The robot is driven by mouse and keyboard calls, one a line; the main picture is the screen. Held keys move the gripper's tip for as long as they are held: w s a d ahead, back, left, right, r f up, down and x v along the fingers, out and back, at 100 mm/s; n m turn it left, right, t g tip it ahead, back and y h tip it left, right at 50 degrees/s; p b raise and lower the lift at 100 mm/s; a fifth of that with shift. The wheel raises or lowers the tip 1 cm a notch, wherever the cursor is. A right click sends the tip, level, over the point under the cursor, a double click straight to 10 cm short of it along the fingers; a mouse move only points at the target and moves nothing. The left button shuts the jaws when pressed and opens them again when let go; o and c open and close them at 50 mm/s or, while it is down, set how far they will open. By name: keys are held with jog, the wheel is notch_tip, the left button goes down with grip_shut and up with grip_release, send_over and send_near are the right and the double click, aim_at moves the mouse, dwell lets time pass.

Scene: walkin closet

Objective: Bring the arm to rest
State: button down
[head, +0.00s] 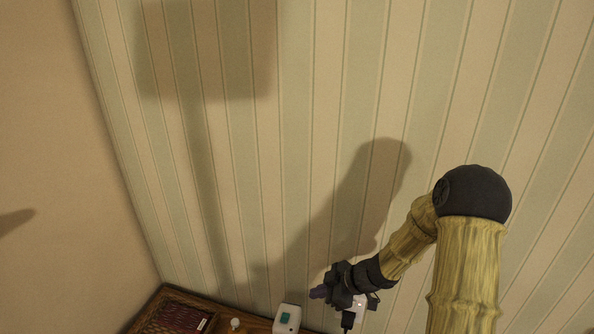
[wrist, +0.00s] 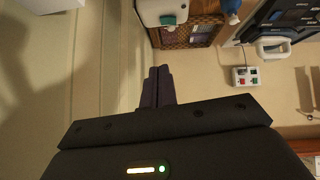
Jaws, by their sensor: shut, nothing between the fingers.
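My arm (head: 466,262) rises at the lower right of the head view and bends at a dark elbow, with its forearm running down and to the left. My gripper (head: 318,293) is at the bottom middle of the head view, near the striped wall. In the wrist view, my gripper (wrist: 157,72) shows its two dark fingers side by side, touching, with nothing between them. The fingers are apart from the objects beyond them.
A striped wall (head: 290,130) is close behind my arm. A wooden surface (head: 160,308) at the bottom of the head view bears a white box with a teal patch (head: 287,318). The wrist view also shows a white box with colored buttons (wrist: 245,76).

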jog(key=s+d+r+m+t+h+b, duration=0.1)
jog(key=s+d+m+t+h+b, duration=0.15)
jog(key=d+m+h+b, duration=0.45)
jog(key=s+m+g+h+b, duration=0.1)
jog(key=s+m+g+b, duration=0.2)
jog(key=s+m, duration=0.5)
jog(key=s, duration=0.6)
jog(key=shift+g, duration=0.25)
